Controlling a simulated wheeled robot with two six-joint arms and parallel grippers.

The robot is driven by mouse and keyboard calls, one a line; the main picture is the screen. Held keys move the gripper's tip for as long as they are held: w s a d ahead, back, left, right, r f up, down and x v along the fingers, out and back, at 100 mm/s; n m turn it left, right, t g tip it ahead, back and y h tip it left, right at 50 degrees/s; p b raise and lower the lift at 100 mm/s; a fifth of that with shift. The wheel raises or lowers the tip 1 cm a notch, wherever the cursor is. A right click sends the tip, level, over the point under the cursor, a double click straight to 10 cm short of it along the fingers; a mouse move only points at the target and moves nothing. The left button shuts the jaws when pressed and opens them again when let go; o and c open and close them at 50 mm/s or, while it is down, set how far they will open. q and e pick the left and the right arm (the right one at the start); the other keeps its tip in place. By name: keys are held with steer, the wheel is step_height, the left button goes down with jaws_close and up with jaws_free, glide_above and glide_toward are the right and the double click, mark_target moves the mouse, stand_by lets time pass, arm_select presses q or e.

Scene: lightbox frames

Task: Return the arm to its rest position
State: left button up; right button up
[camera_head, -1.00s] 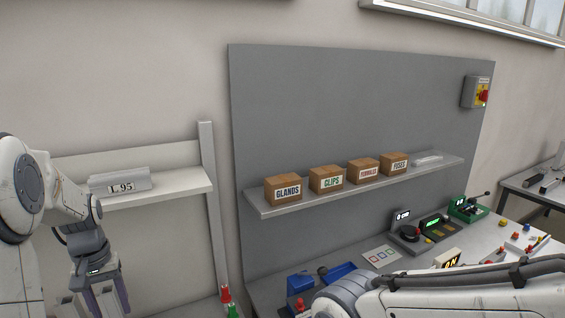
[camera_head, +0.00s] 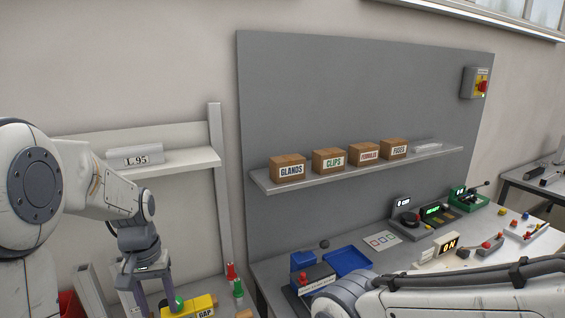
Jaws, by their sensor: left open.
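My left arm (camera_head: 100,195) comes in from the left, bent at the elbow, with its gripper hanging down. My left gripper (camera_head: 155,303) is open, at the bottom edge of the view, and its fingertips are partly cut off. It is close to a yellow device (camera_head: 190,307) labelled "GAP" with a green knob (camera_head: 178,302); I cannot tell whether they touch. Nothing shows held between the fingers. My right arm (camera_head: 450,300) stretches across the bottom right; its gripper is out of view.
A wall shelf with a plate marked "L 95" (camera_head: 136,158) is behind the left arm. Several labelled boxes stand on the grey panel's shelf (camera_head: 360,165). A blue tray (camera_head: 348,260), red and green bottles (camera_head: 238,288) and several devices are on the bench below.

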arm_select(q)
steer(key=s+d+f+m+b, duration=0.2)
steer(key=s+d+f+b, duration=0.2)
steer(key=d, duration=0.3)
steer(key=s+d+f+m+b, duration=0.3)
steer(key=d+f+b, duration=0.15)
steer(key=d, duration=0.25)
steer(key=s+d+f+m+b, duration=0.2)
steer(key=s+d+f+b, duration=0.1)
steer(key=s, duration=0.3)
steer(key=s+d+f+m+b, duration=0.3)
steer(key=s+d+f+b, duration=0.1)
steer(key=s, duration=0.3)
steer(key=shift+s+f+h+b, duration=0.3)
steer(key=shift+f+h+b, duration=0.05)
steer(key=shift+h+b, duration=0.1)
